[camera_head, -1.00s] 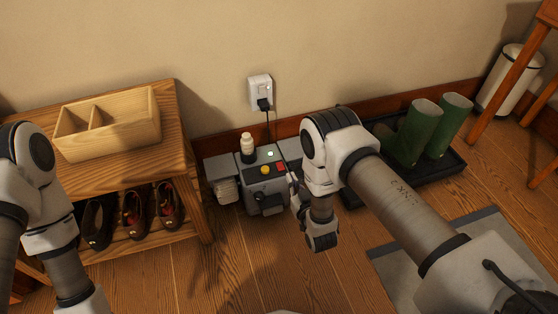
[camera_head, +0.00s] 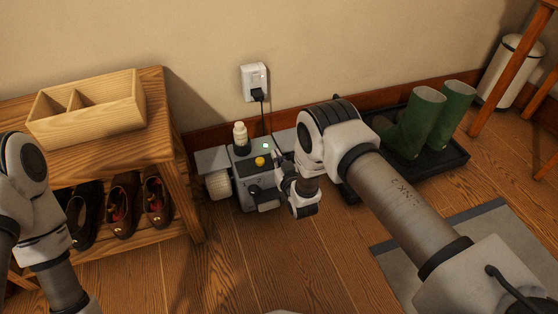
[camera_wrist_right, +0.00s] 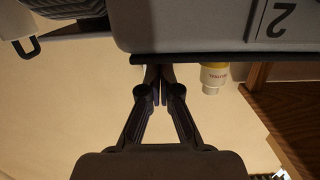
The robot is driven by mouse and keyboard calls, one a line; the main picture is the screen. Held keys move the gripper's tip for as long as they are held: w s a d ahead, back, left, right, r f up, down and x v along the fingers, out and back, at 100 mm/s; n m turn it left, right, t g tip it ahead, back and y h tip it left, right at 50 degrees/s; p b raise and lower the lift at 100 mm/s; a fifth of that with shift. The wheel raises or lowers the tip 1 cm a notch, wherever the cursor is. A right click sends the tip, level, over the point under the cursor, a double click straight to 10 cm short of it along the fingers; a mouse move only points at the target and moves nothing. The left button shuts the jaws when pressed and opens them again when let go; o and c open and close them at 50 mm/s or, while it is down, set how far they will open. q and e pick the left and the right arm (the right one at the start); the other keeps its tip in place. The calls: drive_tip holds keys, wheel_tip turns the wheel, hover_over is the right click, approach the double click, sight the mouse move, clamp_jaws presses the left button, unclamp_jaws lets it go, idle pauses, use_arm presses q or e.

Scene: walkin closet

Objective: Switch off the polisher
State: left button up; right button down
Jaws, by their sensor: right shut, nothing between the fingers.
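The polisher (camera_head: 243,188) is a grey machine on the floor against the wall, with a pale buffing wheel (camera_head: 218,185) on its left. On its top are a yellow button (camera_head: 260,161), a lit pale green lamp (camera_head: 267,146) and a dark knob on the front. My right gripper (camera_head: 281,163) is shut and empty at the right of the polisher's top and covers that part, including the red button. In the right wrist view its closed fingertips (camera_wrist_right: 160,72) meet the edge of a grey body; contact is unclear. My left gripper is out of view.
A cord runs up to a wall outlet (camera_head: 254,82). A wooden shoe bench (camera_head: 160,110) with a divided box (camera_head: 90,112) is at left. Green boots (camera_head: 422,125) stand on a black tray (camera_head: 455,160) at right.

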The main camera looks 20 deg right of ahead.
idle(0.3)
drive_tip(key=shift+r+p, duration=0.1)
drive_tip(key=shift+p, duration=0.45)
drive_tip(key=shift+f, duration=0.25)
drive_tip(key=shift+w+r, duration=0.15)
drive_tip(key=shift+r, duration=0.3)
drive_tip(key=r+p, duration=0.2)
drive_tip(key=r, duration=0.1)
drive_tip(key=shift+w+r+p, duration=0.1)
drive_tip(key=shift+w+p, duration=0.1)
drive_tip(key=shift+p, duration=0.1)
drive_tip(key=shift+s+r+p, duration=0.65)
drive_tip(key=shift+s+p, duration=0.05)
drive_tip(key=shift+s, duration=0.15)
drive_tip(key=s+r+p, duration=0.2)
drive_tip(key=s+p, duration=0.1)
drive_tip(key=s, duration=0.4)
drive_tip(key=shift+s+d+p, duration=0.15)
drive_tip(key=shift+s+p, duration=0.25)
